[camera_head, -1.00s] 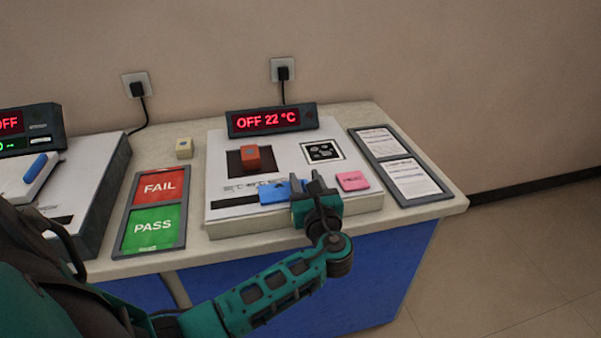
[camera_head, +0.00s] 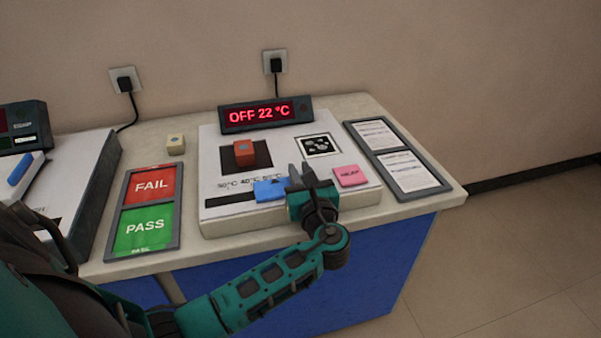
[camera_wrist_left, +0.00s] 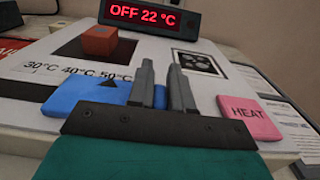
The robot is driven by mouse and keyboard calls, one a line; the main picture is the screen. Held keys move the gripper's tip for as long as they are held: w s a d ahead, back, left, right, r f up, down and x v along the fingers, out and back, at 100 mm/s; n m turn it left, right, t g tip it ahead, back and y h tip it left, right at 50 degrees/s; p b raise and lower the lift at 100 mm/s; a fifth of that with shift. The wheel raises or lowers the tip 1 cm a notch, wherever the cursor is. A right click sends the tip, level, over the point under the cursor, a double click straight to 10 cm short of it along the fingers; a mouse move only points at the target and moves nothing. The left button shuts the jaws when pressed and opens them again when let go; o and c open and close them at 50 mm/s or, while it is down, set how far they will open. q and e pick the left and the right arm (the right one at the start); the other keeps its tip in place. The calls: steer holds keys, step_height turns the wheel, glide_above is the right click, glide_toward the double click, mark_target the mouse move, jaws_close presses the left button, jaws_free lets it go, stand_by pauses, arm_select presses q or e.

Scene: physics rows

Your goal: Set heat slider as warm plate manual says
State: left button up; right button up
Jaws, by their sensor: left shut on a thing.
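The warm plate (camera_head: 217,172) is a white box with a display (camera_head: 265,113) reading OFF 22 °C. The blue heat slider (camera_head: 270,190) sits at its front edge, below the labels 30, 40 and 50 °C. In the left wrist view the slider (camera_wrist_left: 85,95) has its dark pointer just below the 50 °C label (camera_wrist_left: 115,77). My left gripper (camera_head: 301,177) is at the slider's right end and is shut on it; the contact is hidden. A pink HEAT button (camera_head: 350,176) lies right of the gripper. Framed manual sheets (camera_head: 397,157) lie farther right, their text too small to read.
An orange block (camera_head: 244,153) stands on a dark square of the plate. Red FAIL (camera_head: 152,184) and green PASS (camera_head: 146,226) panels lie left. A small beige cube (camera_head: 175,143) is behind them. Another device (camera_head: 85,180) stands at far left.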

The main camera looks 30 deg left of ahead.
mark_target(277, 184)
arm_select(q)
jaws_close()
steer(key=shift+s+a+r+p, duration=0.1)
steer(key=shift+s+a+p, duration=0.15)
steer(key=shift+p, duration=0.1)
steer(key=s+a+p, duration=0.2)
steer(key=s, duration=0.1)
steer(key=shift+a, duration=0.25)
steer(key=shift+s+a, duration=0.15)
steer(key=shift+a, duration=0.05)
